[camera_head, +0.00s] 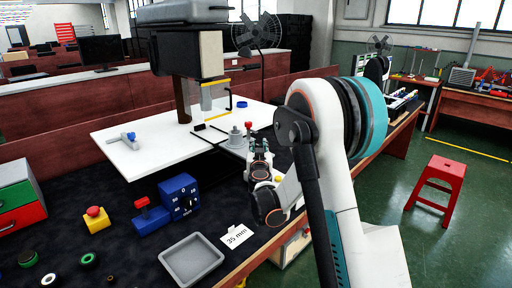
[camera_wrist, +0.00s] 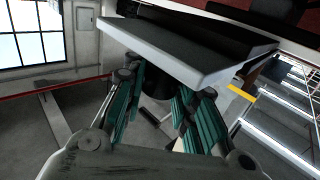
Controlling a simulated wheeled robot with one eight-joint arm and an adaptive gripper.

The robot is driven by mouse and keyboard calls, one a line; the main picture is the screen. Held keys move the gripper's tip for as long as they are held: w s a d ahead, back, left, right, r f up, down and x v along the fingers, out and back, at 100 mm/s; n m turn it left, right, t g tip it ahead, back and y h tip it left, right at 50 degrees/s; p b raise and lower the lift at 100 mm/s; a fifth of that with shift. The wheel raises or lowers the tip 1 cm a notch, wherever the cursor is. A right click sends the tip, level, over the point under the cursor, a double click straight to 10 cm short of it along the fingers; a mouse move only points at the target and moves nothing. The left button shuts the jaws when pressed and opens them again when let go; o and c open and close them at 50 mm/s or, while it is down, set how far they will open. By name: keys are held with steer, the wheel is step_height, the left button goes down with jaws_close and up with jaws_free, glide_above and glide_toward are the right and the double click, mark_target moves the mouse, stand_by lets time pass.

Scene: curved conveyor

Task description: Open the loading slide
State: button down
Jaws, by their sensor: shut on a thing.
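A press-like machine (camera_head: 195,50) with a white table (camera_head: 150,158) stands on the dark worktop. A grey round part (camera_head: 236,138) and a small red knob (camera_head: 249,126) show at the table's right front edge. My gripper (camera_head: 258,146) is right beside them. In the wrist view, my gripper's teal fingers (camera_wrist: 160,95) are closed around a dark part (camera_wrist: 156,84) just under a white-edged plate (camera_wrist: 185,60). I cannot tell for sure which piece of the loading slide this dark part is, as the fingers hide much of it.
A blue control box (camera_head: 179,196), a yellow box with a red button (camera_head: 96,219) and a grey tray (camera_head: 192,260) lie in front of the machine. A "35 mm" card (camera_head: 236,236) lies nearby. A red stool (camera_head: 437,188) stands on the open green floor at right.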

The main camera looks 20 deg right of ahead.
steer(key=shift+s+d, duration=0.25)
steer(key=shift+s, duration=0.45)
steer(key=c, duration=1.3)
jaws_free()
steer(key=v, duration=1.2)
